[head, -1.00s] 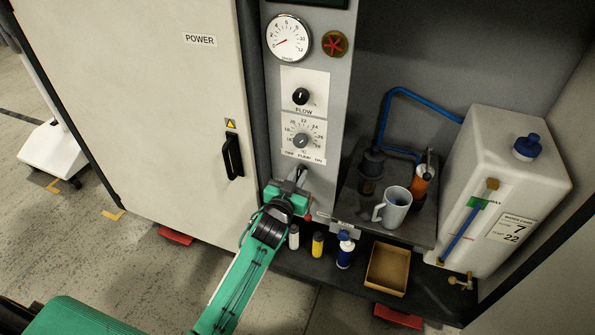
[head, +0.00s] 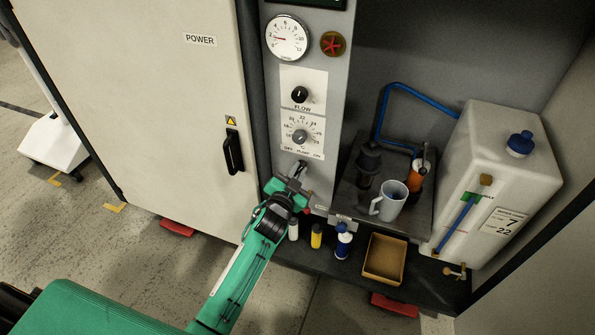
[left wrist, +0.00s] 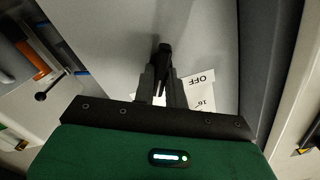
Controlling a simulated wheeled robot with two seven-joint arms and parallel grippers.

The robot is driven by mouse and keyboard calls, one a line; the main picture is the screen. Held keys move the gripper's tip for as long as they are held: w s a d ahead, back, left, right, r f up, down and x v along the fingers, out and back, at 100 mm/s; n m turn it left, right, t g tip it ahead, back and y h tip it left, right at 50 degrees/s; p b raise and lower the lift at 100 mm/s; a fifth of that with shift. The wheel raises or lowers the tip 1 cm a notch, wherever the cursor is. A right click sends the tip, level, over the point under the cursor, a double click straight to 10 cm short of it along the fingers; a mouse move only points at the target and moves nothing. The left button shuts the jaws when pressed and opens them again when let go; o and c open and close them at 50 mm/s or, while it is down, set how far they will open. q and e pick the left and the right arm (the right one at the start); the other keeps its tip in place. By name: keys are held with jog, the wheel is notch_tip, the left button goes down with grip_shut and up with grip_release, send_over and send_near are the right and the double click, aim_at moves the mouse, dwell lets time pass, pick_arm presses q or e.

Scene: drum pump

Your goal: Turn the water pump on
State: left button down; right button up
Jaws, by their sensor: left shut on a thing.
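The pump switch (left wrist: 163,58) is a small dark lever below the OFF PUMP ON label (head: 302,152) on the grey control column. My left gripper (head: 294,176) is at the switch, and in the left wrist view its fingers (left wrist: 161,84) are shut on the lever. In that view the word OFF shows to the right of the fingers, and the ON side is hidden. I cannot tell the lever's exact position. The round pressure gauge (head: 287,38) above has its red needle pointing left, near 2. My right gripper is not in view.
Above the switch are a temperature knob (head: 300,136) and a FLOW knob (head: 300,95). A red valve wheel (head: 333,43) is beside the gauge. To the right are a mug (head: 390,201), a cardboard tray (head: 385,258) and a white water tank (head: 505,165). A cabinet door handle (head: 232,151) is to the left.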

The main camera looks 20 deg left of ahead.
pick_arm(q)
jog(key=c, duration=1.4)
grip_release()
jog(key=shift+c, duration=0.2)
jog(key=s, duration=1.3)
jog(key=shift+s+a+p, duration=0.3)
jog(key=shift+s+a, duration=0.05)
jog(key=shift+a, duration=0.05)
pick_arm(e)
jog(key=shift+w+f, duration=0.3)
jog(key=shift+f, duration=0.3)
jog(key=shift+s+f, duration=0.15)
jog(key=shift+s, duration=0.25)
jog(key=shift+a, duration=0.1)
